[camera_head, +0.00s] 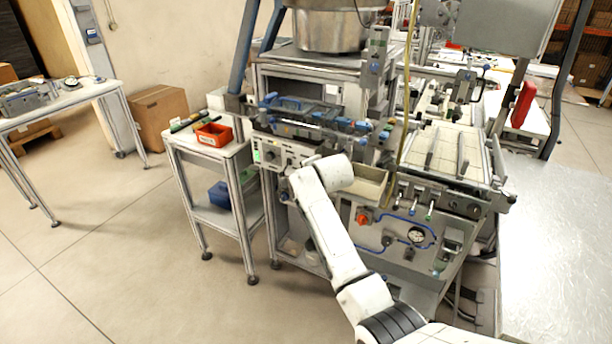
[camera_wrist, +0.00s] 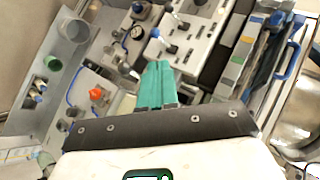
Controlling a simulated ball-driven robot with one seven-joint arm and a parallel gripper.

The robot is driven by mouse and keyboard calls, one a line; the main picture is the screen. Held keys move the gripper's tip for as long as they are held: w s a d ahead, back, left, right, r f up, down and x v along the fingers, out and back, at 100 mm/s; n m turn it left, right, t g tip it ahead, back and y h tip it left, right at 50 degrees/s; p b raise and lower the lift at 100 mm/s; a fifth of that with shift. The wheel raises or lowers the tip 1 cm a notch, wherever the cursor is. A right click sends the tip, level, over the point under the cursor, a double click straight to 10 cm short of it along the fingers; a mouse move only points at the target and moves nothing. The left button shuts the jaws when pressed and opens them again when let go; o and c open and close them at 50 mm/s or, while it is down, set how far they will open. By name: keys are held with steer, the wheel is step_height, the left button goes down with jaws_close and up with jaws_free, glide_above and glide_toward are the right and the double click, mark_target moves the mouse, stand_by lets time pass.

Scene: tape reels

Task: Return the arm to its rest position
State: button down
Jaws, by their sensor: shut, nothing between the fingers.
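My gripper (camera_wrist: 158,84) shows in the wrist view with its teal fingers pressed together and nothing between them. In the head view my white arm rises from the bottom right and bends at an elbow in front of the workstation. The gripper itself cannot be made out there; the arm seems to hide it. In the wrist view the fingers point toward the workstation's front panel, with a grey control box (camera_wrist: 190,38) beyond them. I cannot tell whether they touch anything.
The workstation's control box (camera_head: 279,154), beige bin (camera_head: 366,187) and pressure gauge (camera_head: 416,235) are close to my arm. A small side table (camera_head: 233,149) with a red bin (camera_head: 212,135) stands left. A cardboard box (camera_head: 161,118) is behind it. The floor at front left is clear.

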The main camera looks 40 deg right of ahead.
stand_by(0.5)
steer(key=s+a+f+n+g+y, duration=0.15)
steer(key=s+a+f+n, duration=0.25)
steer(key=s+a+f, duration=0.4)
steer(key=s+a+f+n+g+y, duration=0.1)
steer(key=s+a+f+n+g, duration=0.1)
steer(key=s+a+f+n, duration=0.6)
steer(key=s+a+n+g+y, duration=0.1)
steer(key=s+a+n+g, duration=0.1)
steer(key=s, duration=1.2)
steer(key=s+a+n+g+y+b, duration=0.1)
steer(key=s+a+n+g, duration=0.2)
steer(key=s, duration=1.2)
steer(key=a+n, duration=0.2)
steer(key=shift+a+f+n, duration=0.15)
steer(key=shift+f+n, duration=0.05)
steer(key=shift+n, duration=0.1)
